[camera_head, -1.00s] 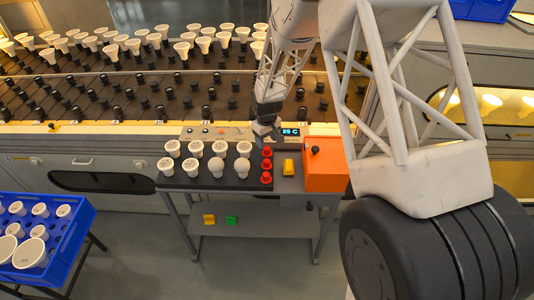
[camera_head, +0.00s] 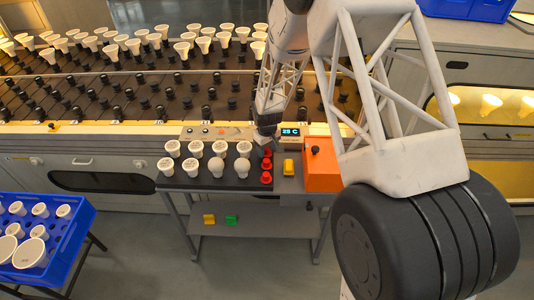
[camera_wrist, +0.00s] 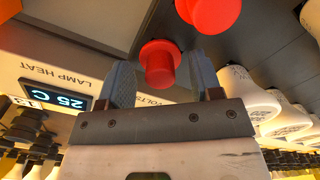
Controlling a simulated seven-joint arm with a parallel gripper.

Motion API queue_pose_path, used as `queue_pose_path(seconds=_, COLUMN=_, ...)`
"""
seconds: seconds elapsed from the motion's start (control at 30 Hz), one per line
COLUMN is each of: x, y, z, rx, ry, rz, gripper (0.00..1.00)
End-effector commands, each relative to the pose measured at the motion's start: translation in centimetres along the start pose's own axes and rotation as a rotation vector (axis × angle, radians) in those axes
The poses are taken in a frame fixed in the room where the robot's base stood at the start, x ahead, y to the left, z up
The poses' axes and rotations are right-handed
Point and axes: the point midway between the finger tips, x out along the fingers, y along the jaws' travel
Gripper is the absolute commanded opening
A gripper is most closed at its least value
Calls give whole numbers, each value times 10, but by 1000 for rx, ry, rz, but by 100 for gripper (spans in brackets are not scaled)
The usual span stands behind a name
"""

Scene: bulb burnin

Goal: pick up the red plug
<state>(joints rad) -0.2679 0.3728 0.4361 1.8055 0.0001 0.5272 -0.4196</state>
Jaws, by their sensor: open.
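Red plugs (camera_head: 267,178) stand in a short column at the right end of the dark bulb tray (camera_head: 228,183). My gripper (camera_head: 267,137) is at the far end of that column and partly covers the farthest plug. In the wrist view my gripper (camera_wrist: 162,70) is open, with one grey finger on each side of a red plug (camera_wrist: 159,62). The fingers appear apart from it; whether they are level with it I cannot tell. A second red plug (camera_wrist: 212,12) shows just beyond, at the top edge.
White bulbs (camera_head: 197,148) stand in rows left of the plugs. A yellow block (camera_head: 288,167) and an orange box (camera_head: 323,168) are to the right. The panel with the 25 C display (camera_head: 290,132) is close behind my gripper. A blue crate (camera_head: 75,235) stands at left.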

Motion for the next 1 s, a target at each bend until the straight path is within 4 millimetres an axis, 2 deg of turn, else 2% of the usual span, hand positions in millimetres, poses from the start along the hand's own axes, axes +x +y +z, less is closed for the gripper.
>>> queue_pose_path(seconds=0.6, x=2, y=0, z=0, rx=0, ry=0, rz=0, gripper=59)
queue_pose_path(seconds=0.93, x=2, y=0, z=0, rx=0, ry=0, rz=0, gripper=8)
queue_pose_path(seconds=1.0, x=2, y=0, z=0, rx=0, ry=0, rz=0, gripper=6)
